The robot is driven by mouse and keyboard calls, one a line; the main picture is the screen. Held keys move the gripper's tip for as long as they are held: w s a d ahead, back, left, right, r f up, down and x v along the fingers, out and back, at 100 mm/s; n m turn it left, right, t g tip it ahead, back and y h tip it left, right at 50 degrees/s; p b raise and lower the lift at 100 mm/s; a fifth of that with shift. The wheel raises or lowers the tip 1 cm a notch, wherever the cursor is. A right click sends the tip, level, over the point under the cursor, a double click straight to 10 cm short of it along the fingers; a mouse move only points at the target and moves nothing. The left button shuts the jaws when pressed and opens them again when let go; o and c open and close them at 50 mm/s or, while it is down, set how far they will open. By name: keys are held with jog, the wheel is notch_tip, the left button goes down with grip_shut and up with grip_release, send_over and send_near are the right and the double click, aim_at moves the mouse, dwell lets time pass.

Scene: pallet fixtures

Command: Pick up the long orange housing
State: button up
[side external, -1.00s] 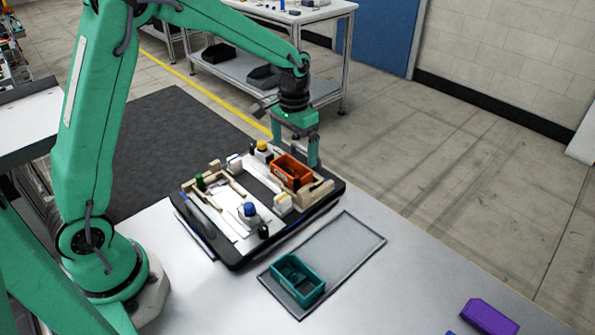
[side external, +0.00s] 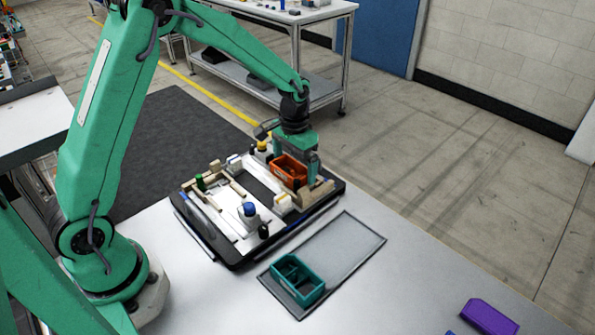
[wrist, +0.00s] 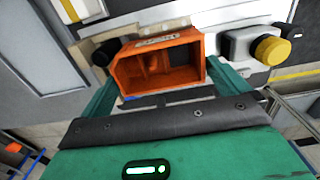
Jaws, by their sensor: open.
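The long orange housing (side external: 289,171) is an open-topped box sitting on the right-hand part of the black pallet (side external: 240,262), among pale fixture blocks. My gripper (side external: 294,172) is open and lowered around it in the side view, with one finger (side external: 313,168) at its right end. In the wrist view the housing (wrist: 160,62) lies between my two green fingers, one on its left and one on its right. I cannot tell whether either finger touches it. The far finger is largely hidden in the side view.
A grey tray (side external: 345,245) on the table holds a teal housing (side external: 297,280). A purple block (side external: 489,317) lies at the lower right.

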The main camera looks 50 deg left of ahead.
dwell(0.3)
jog(key=c, duration=0.8)
jog(key=shift+o, duration=0.2)
jog(key=shift+r, duration=0.15)
jog(key=shift+r, duration=0.55)
jog(key=r, duration=0.3)
jog(key=shift+s+d+r, duration=0.1)
jog(key=shift+d, duration=0.2)
jog(key=s+d+r, duration=0.5)
jog(key=d+r, duration=0.1)
jog(key=d, duration=0.3)
jog(key=shift+s+d+r, duration=0.25)
jog(key=shift+s, duration=0.1)
